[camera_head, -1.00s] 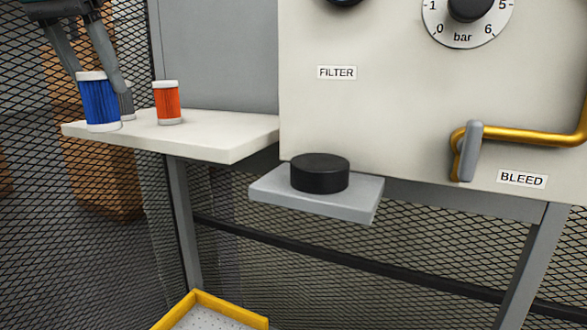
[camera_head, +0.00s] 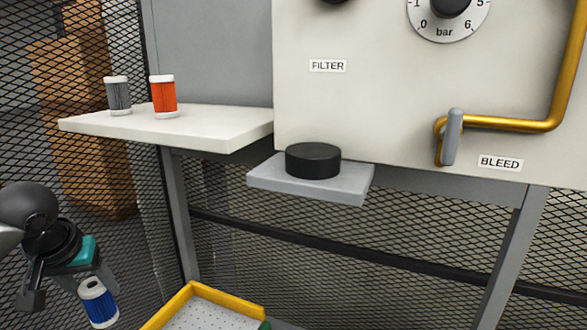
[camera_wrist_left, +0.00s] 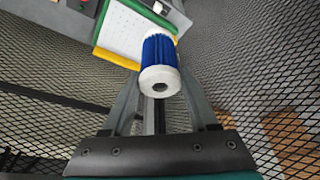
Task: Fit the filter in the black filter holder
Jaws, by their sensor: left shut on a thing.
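The blue filter (camera_head: 99,306) with white end caps is held in my left gripper (camera_head: 92,287), low at the left in the head view. In the left wrist view the blue filter (camera_wrist_left: 159,62) sits between the two fingers, its white end cap with a dark centre hole facing the camera. The black filter holder (camera_head: 313,160) is a short round cylinder on a grey shelf (camera_head: 350,188) below the FILTER label. The gripper is left of and lower than the holder, well apart from it. My right gripper is not in view.
A grey filter (camera_head: 118,95) and an orange filter (camera_head: 163,97) stand on the white side shelf (camera_head: 205,133). A yellow-edged tray (camera_head: 180,302) is at the bottom. A yellow pipe with a grey handle (camera_head: 451,137) is on the panel at right. Wire mesh surrounds the area.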

